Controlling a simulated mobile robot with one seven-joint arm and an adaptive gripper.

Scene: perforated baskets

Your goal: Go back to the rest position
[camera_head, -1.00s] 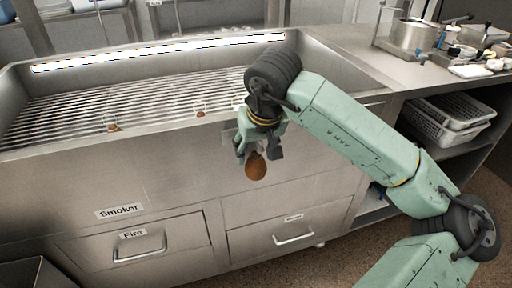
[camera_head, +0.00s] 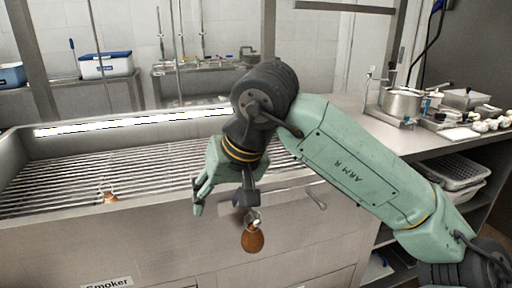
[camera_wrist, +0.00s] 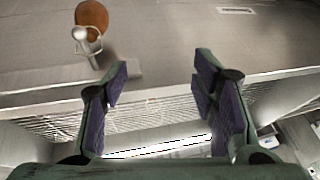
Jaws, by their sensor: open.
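My gripper (camera_head: 222,204) is open in the head view, in front of the smoker's front edge. In the wrist view its two purple-padded fingers (camera_wrist: 162,78) stand wide apart with nothing between them. A brown rounded piece with a pale metal hook at its top (camera_head: 254,238) shows just below and right of the fingers, in front of the smoker's front panel. It also shows in the wrist view (camera_wrist: 90,16), at the upper left, outside the fingers. I cannot tell what bears it.
The smoker (camera_head: 60,240) has a barred grate (camera_head: 50,192), with another small brown piece (camera_head: 110,197) on it. A counter (camera_head: 440,138) with a metal pot (camera_head: 402,103) stands at right, perforated baskets (camera_head: 455,175) below it. A blue-white cooler (camera_head: 106,66) is at the back.

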